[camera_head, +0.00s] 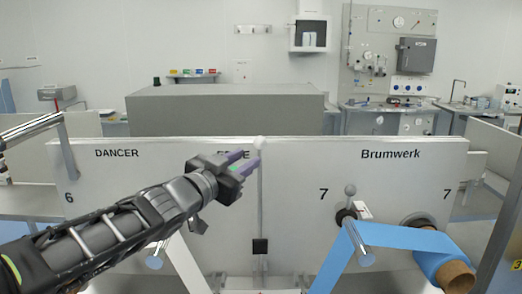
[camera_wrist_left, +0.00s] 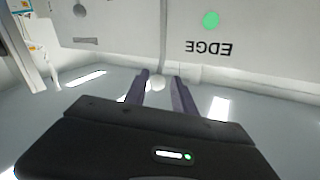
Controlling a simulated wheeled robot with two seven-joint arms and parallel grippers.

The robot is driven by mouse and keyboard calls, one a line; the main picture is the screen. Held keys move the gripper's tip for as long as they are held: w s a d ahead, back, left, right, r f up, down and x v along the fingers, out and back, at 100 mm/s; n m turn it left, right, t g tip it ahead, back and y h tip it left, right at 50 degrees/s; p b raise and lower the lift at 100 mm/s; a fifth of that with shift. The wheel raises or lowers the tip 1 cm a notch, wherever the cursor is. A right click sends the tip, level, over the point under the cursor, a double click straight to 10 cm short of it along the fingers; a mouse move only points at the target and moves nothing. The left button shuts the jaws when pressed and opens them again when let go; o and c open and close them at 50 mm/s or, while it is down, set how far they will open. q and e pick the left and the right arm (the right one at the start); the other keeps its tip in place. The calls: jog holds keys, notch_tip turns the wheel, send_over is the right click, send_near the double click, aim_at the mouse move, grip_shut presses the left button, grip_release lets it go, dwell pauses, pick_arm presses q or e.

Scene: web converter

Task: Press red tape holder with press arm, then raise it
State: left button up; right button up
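My left gripper (camera_head: 240,161) reaches in from the left in front of the white panel, its two purple fingers apart and empty. A vertical grey rod (camera_head: 261,200) with a white ball knob (camera_head: 259,142) on top and a black block low down stands just right of the fingertips. In the left wrist view the knob (camera_wrist_left: 157,84) appears between the open fingers (camera_wrist_left: 161,90), farther off; no contact is visible. A short lever with a grey ball (camera_head: 350,190) stands on the right panel, beside a small white part with red on it (camera_head: 363,211). No red tape holder is clearly identifiable.
The white panel (camera_head: 95,190) reads DANCER and Brumwerk; the gripper partly covers EDGE. A blue web (camera_head: 405,238) runs to a roll with a brown core (camera_head: 456,274) at lower right. A grey box (camera_head: 230,110) stands behind. Metal rollers (camera_head: 35,125) are at left.

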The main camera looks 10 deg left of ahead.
aim_at(260, 150)
pick_arm(q)
jog(key=b+x, duration=0.1)
jog(key=x, duration=0.6)
jog(key=shift+w, duration=0.25)
jog(key=shift+c, duration=0.3)
grip_shut()
